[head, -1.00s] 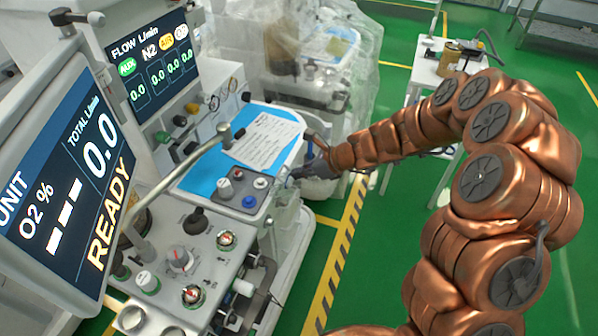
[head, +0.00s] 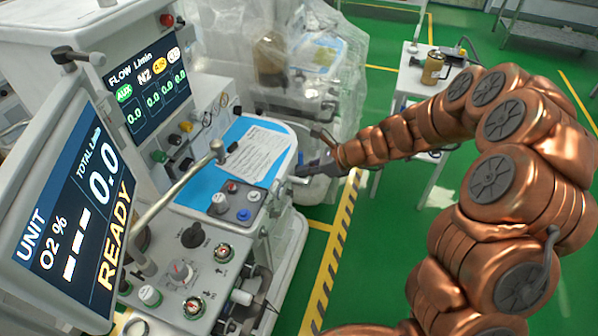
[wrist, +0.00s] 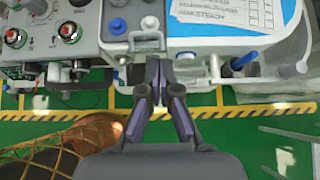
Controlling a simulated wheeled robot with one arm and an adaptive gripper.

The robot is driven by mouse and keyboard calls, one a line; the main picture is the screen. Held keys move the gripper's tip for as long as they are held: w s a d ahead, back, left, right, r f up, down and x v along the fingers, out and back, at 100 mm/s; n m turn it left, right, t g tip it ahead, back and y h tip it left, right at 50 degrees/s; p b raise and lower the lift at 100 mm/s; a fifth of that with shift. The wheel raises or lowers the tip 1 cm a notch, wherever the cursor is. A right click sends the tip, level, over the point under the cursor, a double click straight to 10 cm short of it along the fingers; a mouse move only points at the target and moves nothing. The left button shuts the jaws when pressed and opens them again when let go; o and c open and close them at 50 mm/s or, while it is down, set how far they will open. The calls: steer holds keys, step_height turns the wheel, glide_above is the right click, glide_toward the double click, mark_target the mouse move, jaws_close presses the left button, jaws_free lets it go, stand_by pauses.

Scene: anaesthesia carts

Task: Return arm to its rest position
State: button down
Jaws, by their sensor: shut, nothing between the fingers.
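My copper-coloured arm (head: 497,178) arches in from the right side of the head view and reaches left to the anaesthesia cart (head: 297,228). My gripper (head: 308,171) is at the cart's right edge, beside the blue worktop. In the wrist view my gripper (wrist: 159,66) has its two dark purple fingers together and empty, pointing at the cart's front edge. I cannot tell whether the fingertips touch the edge.
The worktop (head: 206,184) carries a printed sheet (head: 257,153). Monitors and a metal bar (head: 184,180) stand at left. A plastic-covered machine (head: 330,90) is behind. A white table (head: 417,84) with a brown canister (head: 433,69) stands beyond.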

steer(key=s+d+r+n+g+h, duration=0.1)
steer(key=s+r+n, duration=0.25)
steer(key=s, duration=0.25)
steer(key=s+r+n+g+h+b, duration=0.1)
steer(key=s+r+n, duration=0.2)
steer(key=s+n, duration=0.25)
steer(key=s+d+r+n+g, duration=0.1)
steer(key=s+r+n+g, duration=0.2)
steer(key=s, duration=0.4)
steer(key=s+d+r+n+h+b, duration=0.1)
steer(key=s+d+n+h, duration=0.6)
steer(key=s+d, duration=0.7)
steer(key=s+n, duration=0.2)
steer(key=s, duration=0.3)
steer(key=shift+d+n, duration=0.4)
